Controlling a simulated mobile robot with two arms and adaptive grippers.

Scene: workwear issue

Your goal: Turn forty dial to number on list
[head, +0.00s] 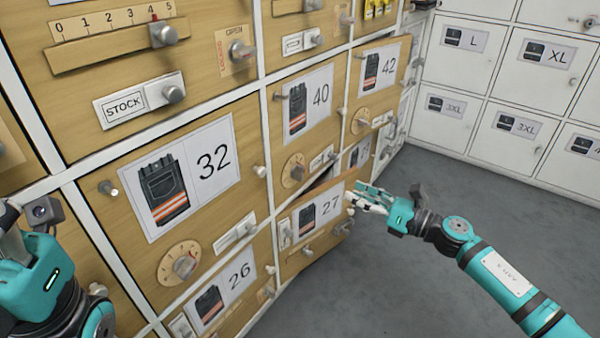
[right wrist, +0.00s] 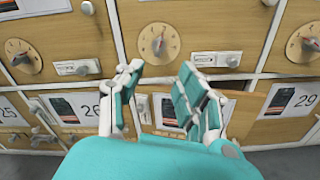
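My right gripper (head: 357,197) is open and empty, beside the right edge of the front labelled 27 (head: 320,212), below and right of the dial. Its spread fingers (right wrist: 160,72) show below the dial in the wrist view. My left gripper (head: 22,235) is cut off at the left edge. No list is visible.
The 27 front stands out from the cabinet, with a dark gap above it. A similar dial (head: 183,265) sits under label 32 (head: 190,175), another (head: 361,121) under label 42 (head: 380,70). White lockers (head: 480,85) stand at right. Grey floor (head: 400,290) is clear.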

